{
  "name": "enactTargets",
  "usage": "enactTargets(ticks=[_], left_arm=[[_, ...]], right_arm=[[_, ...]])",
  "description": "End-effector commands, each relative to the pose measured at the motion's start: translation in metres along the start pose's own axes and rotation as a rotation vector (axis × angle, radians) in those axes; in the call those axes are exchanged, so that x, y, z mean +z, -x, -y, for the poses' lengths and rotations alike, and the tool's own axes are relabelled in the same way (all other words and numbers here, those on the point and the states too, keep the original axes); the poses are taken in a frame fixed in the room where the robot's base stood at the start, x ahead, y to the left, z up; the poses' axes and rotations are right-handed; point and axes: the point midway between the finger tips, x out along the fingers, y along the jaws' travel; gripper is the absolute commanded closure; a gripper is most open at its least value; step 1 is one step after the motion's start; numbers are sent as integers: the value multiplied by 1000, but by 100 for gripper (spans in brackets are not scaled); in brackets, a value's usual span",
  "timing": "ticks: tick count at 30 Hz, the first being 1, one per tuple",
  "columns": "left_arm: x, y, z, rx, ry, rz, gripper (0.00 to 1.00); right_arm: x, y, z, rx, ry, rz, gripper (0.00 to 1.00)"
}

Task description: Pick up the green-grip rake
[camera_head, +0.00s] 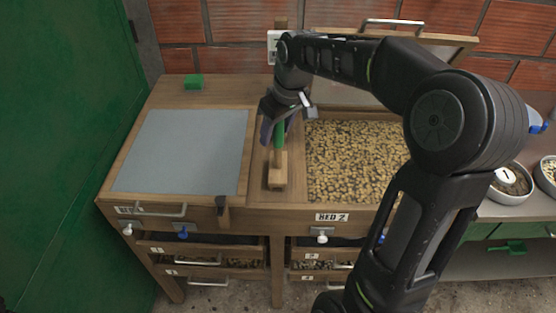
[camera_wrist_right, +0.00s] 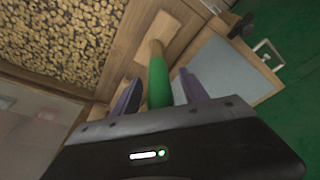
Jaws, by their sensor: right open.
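The green-grip rake stands between the two beds, its green grip (camera_head: 279,134) up and its wooden head (camera_head: 277,170) low on the wooden divider. In the right wrist view the green grip (camera_wrist_right: 158,82) lies between the two purple fingers, and the wooden head (camera_wrist_right: 161,28) is beyond it. My right gripper (camera_head: 275,132) is open around the grip, pointing down from above. In the right wrist view gaps show between the grip and the fingers of my right gripper (camera_wrist_right: 159,92). The arm hides the upper end of the rake in the head view. My left gripper is not in view.
Bed 2 (camera_head: 355,160), full of beans, lies right of the rake with its lid raised behind. A grey panel (camera_head: 185,150) covers the left bed. A green block (camera_head: 193,81) sits at the back left. A bowl (camera_head: 511,183) stands at right.

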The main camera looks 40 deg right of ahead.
Motion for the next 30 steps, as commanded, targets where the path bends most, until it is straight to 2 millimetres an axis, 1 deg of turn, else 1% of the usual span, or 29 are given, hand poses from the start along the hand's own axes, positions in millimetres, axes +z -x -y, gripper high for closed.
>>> enactTargets(ticks=[3, 19, 30], left_arm=[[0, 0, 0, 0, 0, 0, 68], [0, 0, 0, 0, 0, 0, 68], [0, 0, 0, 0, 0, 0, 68]], right_arm=[[0, -3, 0, 1, 0, -1, 48], [0, -2, 0, 1, 0, -1, 49], [0, -2, 0, 0, 0, -1, 79]])
